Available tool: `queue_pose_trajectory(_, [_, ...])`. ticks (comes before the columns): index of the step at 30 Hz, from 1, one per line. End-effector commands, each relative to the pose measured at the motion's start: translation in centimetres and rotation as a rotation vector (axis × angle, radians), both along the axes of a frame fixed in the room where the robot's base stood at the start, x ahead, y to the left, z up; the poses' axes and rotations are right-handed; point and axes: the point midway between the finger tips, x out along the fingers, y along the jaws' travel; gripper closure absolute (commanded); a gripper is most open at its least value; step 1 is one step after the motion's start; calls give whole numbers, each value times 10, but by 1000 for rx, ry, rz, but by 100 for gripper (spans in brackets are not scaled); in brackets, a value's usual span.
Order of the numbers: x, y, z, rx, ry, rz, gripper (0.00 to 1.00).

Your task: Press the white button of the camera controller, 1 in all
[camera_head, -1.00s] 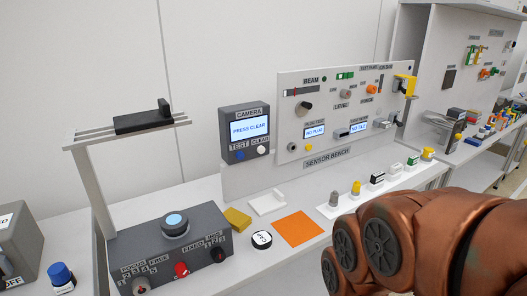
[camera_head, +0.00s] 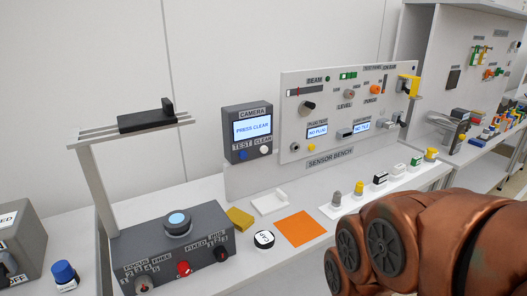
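The camera controller (camera_head: 247,111) is a dark grey box mounted upright at the left end of the sensor bench panel. Its lit screen (camera_head: 253,128) reads "PRESS CLEAR". Below the screen are a blue button (camera_head: 241,155) labelled TEST and the white button (camera_head: 265,150) labelled CLEAR. Nothing covers the white button. My copper-coloured arm fills the lower right of the head view, well apart from the controller. My gripper's fingers do not show.
A grey box with knobs (camera_head: 205,229) stands on the bench at left, with a tall stand (camera_head: 94,190) behind it. An orange mat (camera_head: 301,229), a round CAP piece (camera_head: 264,239) and a yellow block (camera_head: 240,219) lie before the controller. Several connectors line a white strip at right.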

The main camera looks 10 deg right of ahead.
Motion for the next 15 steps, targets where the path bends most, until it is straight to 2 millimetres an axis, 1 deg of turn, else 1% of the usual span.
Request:
queue_pose_trajectory(1, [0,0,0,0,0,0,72])
queue_pose_trajectory(2, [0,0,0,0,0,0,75])
queue_pose_trajectory(9, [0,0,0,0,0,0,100])
queue_pose_trajectory(15, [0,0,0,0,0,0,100])
